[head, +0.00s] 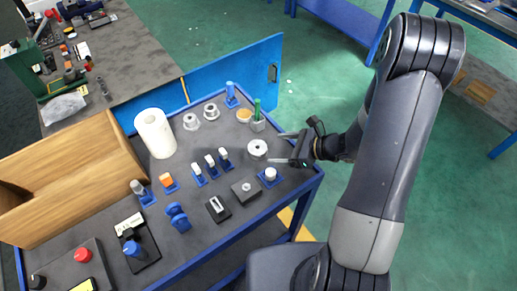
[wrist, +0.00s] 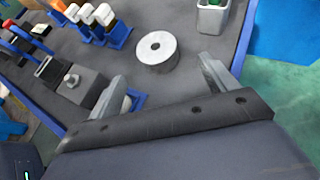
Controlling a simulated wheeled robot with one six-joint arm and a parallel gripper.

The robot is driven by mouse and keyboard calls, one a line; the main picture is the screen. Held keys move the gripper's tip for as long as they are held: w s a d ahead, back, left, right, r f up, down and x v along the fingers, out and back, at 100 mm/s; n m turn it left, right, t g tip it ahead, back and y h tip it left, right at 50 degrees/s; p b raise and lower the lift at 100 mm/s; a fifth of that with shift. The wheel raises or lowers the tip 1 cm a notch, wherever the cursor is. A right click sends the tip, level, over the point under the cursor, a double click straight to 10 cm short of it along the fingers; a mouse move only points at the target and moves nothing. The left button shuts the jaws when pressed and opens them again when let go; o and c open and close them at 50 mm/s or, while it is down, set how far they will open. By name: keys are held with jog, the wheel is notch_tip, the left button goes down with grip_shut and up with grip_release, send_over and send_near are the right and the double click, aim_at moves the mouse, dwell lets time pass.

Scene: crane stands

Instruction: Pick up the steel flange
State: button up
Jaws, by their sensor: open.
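A round silver disc with a centre hole, which looks like the steel flange (head: 257,148), lies flat on the dark top of the blue cart near its right side. It also shows in the wrist view (wrist: 149,58), just beyond the fingertips and roughly centred between them. My gripper (head: 281,147) is open and empty, to the right of the disc. In the wrist view its two fingers (wrist: 160,77) are spread wide and appear apart from the disc. Two smaller silver hubbed pieces (head: 190,122) (head: 211,111) stand farther back on the cart.
A blue holder with a white knob (head: 270,177) sits close to my lower finger. A grey cup with a green item (head: 257,124) stands behind the disc. Several switches, a white roll (head: 155,133) and a wooden box (head: 70,190) fill the rest of the cart.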

aim_at(259, 148)
jog(key=shift+a+r+p+x, duration=0.1)
jog(key=shift+r+p+x, duration=0.05)
jog(key=shift+x, duration=0.95)
jog(key=shift+a+r+p+x, duration=0.1)
jog(key=shift+p+x, duration=0.05)
jog(key=shift+x, duration=1)
jog(key=shift+a+r+p+x, duration=0.1)
jog(key=shift+r+p+x, duration=0.05)
jog(key=shift+x, duration=0.95)
jog(key=c, duration=1.5)
jog(key=shift+r, duration=0.2)
notch_tip(259, 148, up, 10)
jog(key=shift+f, duration=0.15)
